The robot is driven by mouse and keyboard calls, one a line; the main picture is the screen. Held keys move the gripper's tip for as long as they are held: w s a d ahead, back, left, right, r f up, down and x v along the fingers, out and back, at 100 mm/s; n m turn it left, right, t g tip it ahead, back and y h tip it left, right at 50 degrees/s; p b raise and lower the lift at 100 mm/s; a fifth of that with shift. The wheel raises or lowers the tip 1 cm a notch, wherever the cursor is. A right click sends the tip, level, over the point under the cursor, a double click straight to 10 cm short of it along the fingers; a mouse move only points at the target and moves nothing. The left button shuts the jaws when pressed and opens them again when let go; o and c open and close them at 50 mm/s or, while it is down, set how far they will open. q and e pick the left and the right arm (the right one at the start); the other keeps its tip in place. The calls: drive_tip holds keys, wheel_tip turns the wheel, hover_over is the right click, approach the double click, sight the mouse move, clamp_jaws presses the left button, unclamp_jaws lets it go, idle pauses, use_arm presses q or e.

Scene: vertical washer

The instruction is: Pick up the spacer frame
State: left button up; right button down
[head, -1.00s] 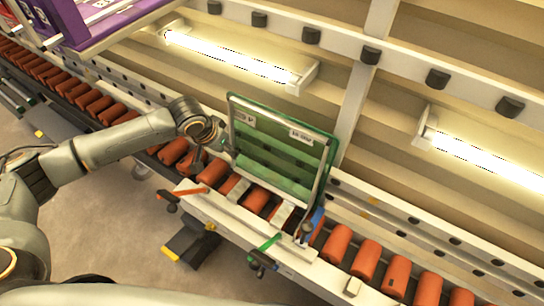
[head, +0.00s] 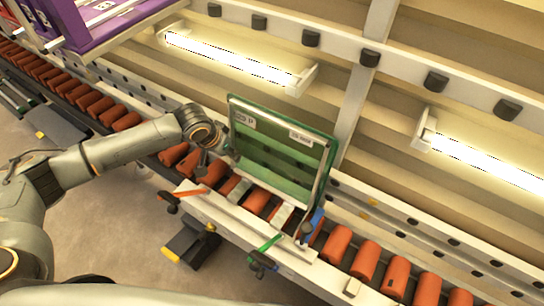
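A green glass pane (head: 290,130) stands upright, leaning back, on the roller conveyor. A thin light-grey frame (head: 320,188), seemingly the spacer frame, shows along the pane's right side and lower edge. Two small white labels are near the top. My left gripper (head: 216,153) is just left of the pane, close to its left edge; I cannot tell whether it touches. Its fingers are small and partly hidden, so their opening is unclear. My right gripper is not in view.
Orange rollers (head: 366,258) run diagonally along the machine. Clamps with orange (head: 190,191), green (head: 268,244) and blue (head: 314,220) handles sit along the front rail. Lit lamps (head: 235,58) are on the back wall. A purple machine part (head: 110,20) is at upper left.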

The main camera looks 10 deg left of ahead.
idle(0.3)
use_arm(q)
clamp_jaws()
